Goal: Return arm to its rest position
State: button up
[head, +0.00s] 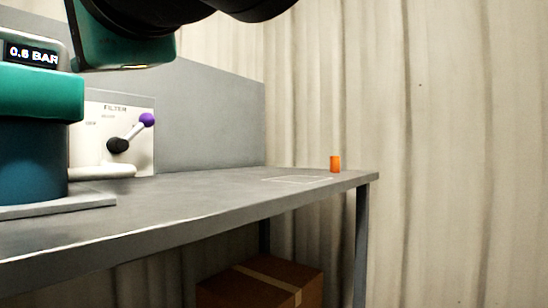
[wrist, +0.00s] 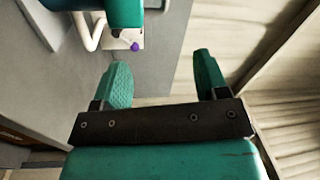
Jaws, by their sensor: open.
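My gripper (wrist: 162,82) shows in the wrist view with its two green fingers spread apart and nothing between them. In the head view, dark and green parts of my arm cross the top left, and the fingers do not show there. The gripper hangs over or near the grey bench (head: 190,205), with the bench's surface on the left of the wrist view and the pale wall on the right. I cannot tell its exact height.
A filter panel (head: 130,165) carries a lever with a purple knob (head: 147,120). A teal unit (head: 35,92) reads 0.6 BAR. A cardboard box (head: 262,284) sits below.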

jog(key=w+d+f+n+g+h+p, duration=0.1)
jog(key=w+d+f+n+g+h, duration=0.2)
jog(key=d+f, duration=0.55)
jog(key=w+d+f+n+g+h+p, duration=0.1)
jog(key=w+d+f+n+h, duration=0.3)
jog(key=f, duration=0.7)
jog(key=s+d+f+n+g+h+p, duration=0.1)
jog(key=s+d+f+n+g+h, duration=0.1)
jog(key=s+d+f+g, duration=0.45)
jog(key=s+d+f+n+g+h+p, duration=0.1)
jog(key=s+d+f+n+h, duration=0.15)
jog(key=d+f, duration=0.75)
notch_tip(320, 180, up, 39)
jog(key=s+d+p, duration=0.1)
jog(key=p, duration=3.6)
jog(key=shift+s+d+p, duration=0.3)
jog(key=shift+s+p, duration=0.05)
jog(key=shift+y, duration=0.25)
